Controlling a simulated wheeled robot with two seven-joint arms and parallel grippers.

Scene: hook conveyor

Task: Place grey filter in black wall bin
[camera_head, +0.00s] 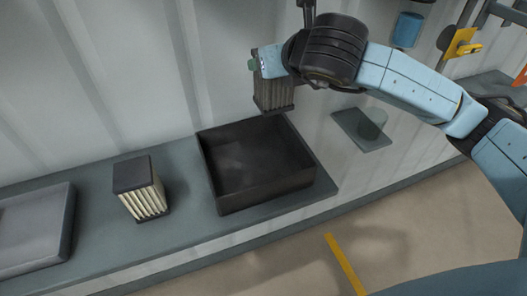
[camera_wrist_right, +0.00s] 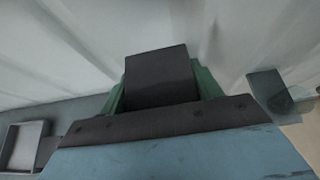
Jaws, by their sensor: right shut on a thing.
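The grey filter (camera_head: 272,95) is a pleated block held in my right gripper (camera_head: 262,62). It hangs upright above the back edge of the black bin in the head view. Its dark top (camera_wrist_right: 158,78) fills the middle of the right wrist view, between the green fingers. The black wall bin (camera_head: 262,191) is an open, empty square box on the grey shelf against the wall. The filter is above the bin and apart from its floor. My left gripper is not in view.
A second filter (camera_head: 143,199) with cream pleats and a dark cap stands on the shelf (camera_head: 185,222) left of the bin. A grey tray (camera_head: 62,226) lies at the far left. A flat grey plate (camera_head: 358,131) with a translucent cup-like piece is right of the bin.

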